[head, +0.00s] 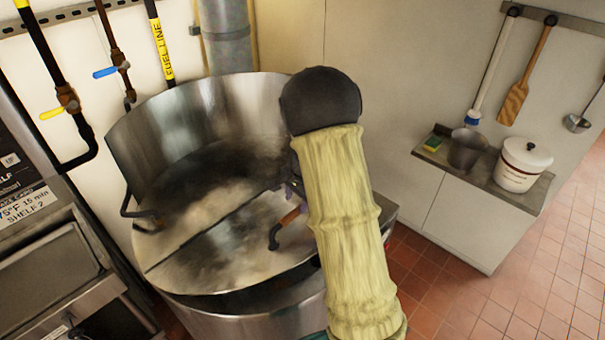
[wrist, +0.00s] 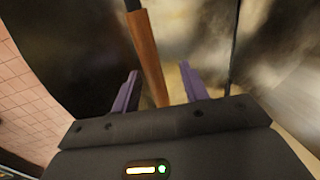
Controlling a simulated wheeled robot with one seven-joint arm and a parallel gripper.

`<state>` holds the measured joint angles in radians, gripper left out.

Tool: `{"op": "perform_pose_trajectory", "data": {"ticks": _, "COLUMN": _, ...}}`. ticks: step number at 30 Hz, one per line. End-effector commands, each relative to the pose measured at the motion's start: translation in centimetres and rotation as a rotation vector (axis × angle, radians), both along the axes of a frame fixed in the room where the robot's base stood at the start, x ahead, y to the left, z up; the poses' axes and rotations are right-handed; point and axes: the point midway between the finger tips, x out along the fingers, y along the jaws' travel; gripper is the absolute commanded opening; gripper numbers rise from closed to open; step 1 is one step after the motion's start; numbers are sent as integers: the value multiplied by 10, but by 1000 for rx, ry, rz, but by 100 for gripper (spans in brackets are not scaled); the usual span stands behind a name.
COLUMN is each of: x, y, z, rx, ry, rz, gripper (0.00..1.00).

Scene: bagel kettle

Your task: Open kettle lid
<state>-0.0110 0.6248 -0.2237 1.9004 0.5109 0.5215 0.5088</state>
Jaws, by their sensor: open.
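The kettle (head: 285,325) is a large round steel vessel with a tall curved steel wall at its back. Its steel lid (head: 200,262) lies roughly flat across the front part, with a straight seam behind it and a dark gap under its front edge. The lid handle (head: 287,226) is a dark bracket with a brown grip, at the lid's right side. In the head view my arm hides most of my gripper; a purple finger shows just above the handle. In the wrist view my gripper (wrist: 158,72) is open, with the brown grip (wrist: 146,50) running between its two purple fingers. Contact cannot be told.
A dark bracket handle (head: 143,214) sits at the kettle's left rim. Pipes with valves (head: 67,99) are on the wall behind. A steel oven (head: 60,265) stands close at left. A side counter (head: 480,175) at right holds a white pot (head: 521,168) and a metal container (head: 466,150). The tiled floor at right is clear.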

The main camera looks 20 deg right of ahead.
Motion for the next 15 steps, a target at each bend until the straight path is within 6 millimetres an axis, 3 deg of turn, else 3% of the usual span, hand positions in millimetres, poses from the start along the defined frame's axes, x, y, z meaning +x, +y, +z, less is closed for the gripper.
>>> {"op": "perform_pose_trajectory", "data": {"ticks": 15, "x": -17, "y": -8, "z": 97, "rx": 0, "ry": -8, "rz": 2, "gripper": 44}}
